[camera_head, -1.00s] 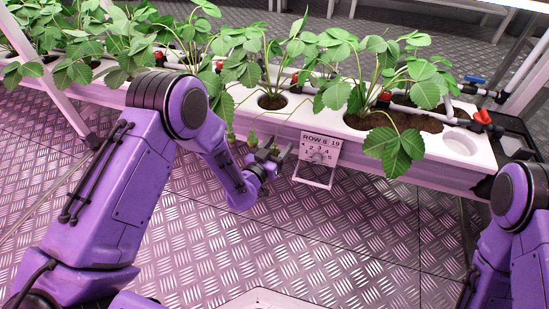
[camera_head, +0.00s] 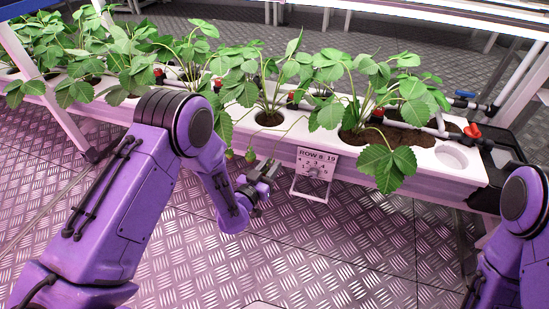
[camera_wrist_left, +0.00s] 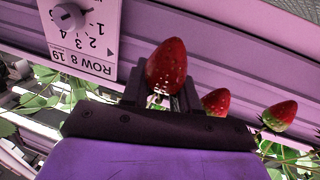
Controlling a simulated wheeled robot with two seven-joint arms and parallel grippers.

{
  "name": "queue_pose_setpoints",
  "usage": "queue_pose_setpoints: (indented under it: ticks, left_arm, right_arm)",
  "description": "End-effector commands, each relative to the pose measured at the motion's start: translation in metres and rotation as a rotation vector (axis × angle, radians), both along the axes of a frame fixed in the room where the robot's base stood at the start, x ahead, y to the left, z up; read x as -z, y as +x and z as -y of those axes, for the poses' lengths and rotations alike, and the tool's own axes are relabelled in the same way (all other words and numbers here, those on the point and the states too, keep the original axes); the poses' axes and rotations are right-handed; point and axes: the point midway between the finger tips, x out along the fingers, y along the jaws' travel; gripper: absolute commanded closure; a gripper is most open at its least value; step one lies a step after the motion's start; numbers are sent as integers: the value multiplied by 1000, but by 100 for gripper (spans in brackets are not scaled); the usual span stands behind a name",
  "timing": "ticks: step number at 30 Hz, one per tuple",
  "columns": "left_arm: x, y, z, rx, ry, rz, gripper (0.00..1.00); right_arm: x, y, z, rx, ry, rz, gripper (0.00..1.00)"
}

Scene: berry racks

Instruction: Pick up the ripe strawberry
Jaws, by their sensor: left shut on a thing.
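A red strawberry (camera_wrist_left: 166,68) sits between the fingers of my left gripper in the left wrist view. My left gripper (camera_head: 266,171) is shut on it, in front of the white planter's side and left of the row sign. In the head view the held berry is too small or hidden to make out. Two other berries, red with greenish ends, hang to the right in the wrist view: one close beside the gripper (camera_wrist_left: 215,102) and one farther right (camera_wrist_left: 280,115). My right gripper is out of view; only part of its arm shows at the right edge.
The white planter (camera_head: 400,185) with leafy plants runs across the back. A sign reading ROW 8 19 (camera_head: 315,163) hangs on its front. Small berries (camera_head: 250,155) dangle on thin stems left of the gripper. The metal floor (camera_head: 340,250) in front is clear.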

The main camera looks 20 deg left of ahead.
Motion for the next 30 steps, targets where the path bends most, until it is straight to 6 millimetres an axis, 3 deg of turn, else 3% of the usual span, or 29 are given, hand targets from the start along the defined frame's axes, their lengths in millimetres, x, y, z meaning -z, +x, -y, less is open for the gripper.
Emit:
queue_pose_setpoints:
  ticks: [1, 3, 10, 15, 21, 30]
  left_arm:
    - [-4, -13, -2, 2, 3, -4, 81]
    - [-4, -32, -7, 3, 3, -6, 81]
    - [-3, -102, -23, 7, 4, -9, 82]
    - [0, -134, -31, 7, 5, -4, 82]
    - [-1, -146, -35, 2, 1, 0, 82]
    - [-1, -147, -36, 1, 0, 1, 82]
  right_arm:
    - [-13, -6, -5, 4, 17, -33, 57]
    - [-21, -9, -11, 20, 27, -48, 57]
    - [-25, 18, -16, 158, -34, 158, 57]
    - [-25, 28, -16, 205, -55, 229, 57]
    - [-26, 31, -16, 223, -63, 254, 57]
    - [-25, 32, -16, 224, -63, 255, 57]
